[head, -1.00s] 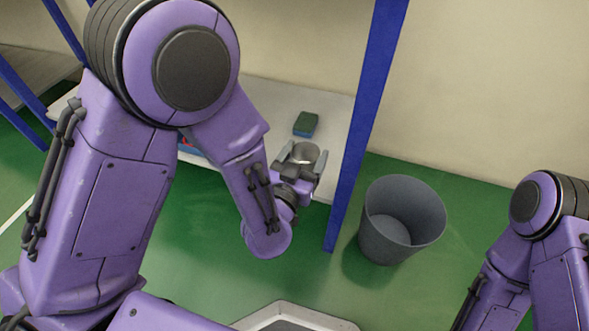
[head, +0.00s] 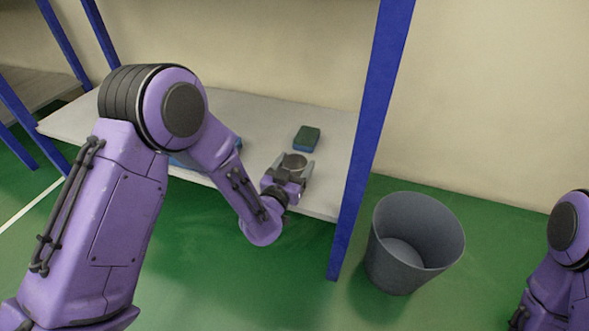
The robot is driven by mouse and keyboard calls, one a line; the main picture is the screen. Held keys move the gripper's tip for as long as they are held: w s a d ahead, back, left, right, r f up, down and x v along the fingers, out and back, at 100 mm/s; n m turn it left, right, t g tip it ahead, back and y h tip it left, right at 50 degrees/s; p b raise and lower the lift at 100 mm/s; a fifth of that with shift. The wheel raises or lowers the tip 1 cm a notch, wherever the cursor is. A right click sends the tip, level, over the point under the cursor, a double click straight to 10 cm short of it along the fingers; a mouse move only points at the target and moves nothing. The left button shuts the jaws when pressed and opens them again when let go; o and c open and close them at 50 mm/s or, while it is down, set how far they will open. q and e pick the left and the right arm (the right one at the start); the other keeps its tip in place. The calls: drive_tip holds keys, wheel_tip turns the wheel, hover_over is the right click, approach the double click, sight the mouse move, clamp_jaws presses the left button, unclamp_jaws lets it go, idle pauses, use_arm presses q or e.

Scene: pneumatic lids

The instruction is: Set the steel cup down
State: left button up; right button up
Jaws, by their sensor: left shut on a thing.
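The steel cup (head: 295,161) is small, round and grey, with its open top facing up. It is at the right part of the white shelf (head: 330,125), near the front edge. My left gripper (head: 290,172) is shut on the cup, with one finger on each side of it. The gripper hides the cup's lower part, so I cannot tell whether its base touches the shelf. My right arm shows only in part at the lower right edge, and its gripper is out of view.
A green and blue sponge (head: 307,138) lies on the shelf just behind the cup. A blue thing (head: 238,145) is partly hidden behind my left arm. A blue post (head: 372,130) stands at the right. A grey bin (head: 414,243) stands on the green floor beyond it.

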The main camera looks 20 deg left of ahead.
use_arm(q)
drive_tip(key=shift+f, duration=0.1)
drive_tip(key=o, duration=1.1)
drive_tip(key=shift+c, duration=0.2)
use_arm(e)
drive_tip(key=shift+w+d+f, duration=0.1)
drive_tip(key=shift+w+f, duration=0.05)
use_arm(q)
drive_tip(key=shift+s+r, duration=0.25)
drive_tip(key=s+a+p, duration=0.1)
drive_tip(key=s+p, duration=0.1)
drive_tip(key=s, duration=0.9)
drive_tip(key=shift+s, duration=0.25)
use_arm(e)
drive_tip(key=shift+w+a+r+m+t, duration=0.35)
drive_tip(key=shift+w+m+t, duration=0.15)
drive_tip(key=shift+w, duration=0.1)
drive_tip(key=shift+w+a+r+m+t, duration=0.2)
drive_tip(key=shift+w+r+m+t, duration=0.15)
drive_tip(key=shift+w+t, duration=0.2)
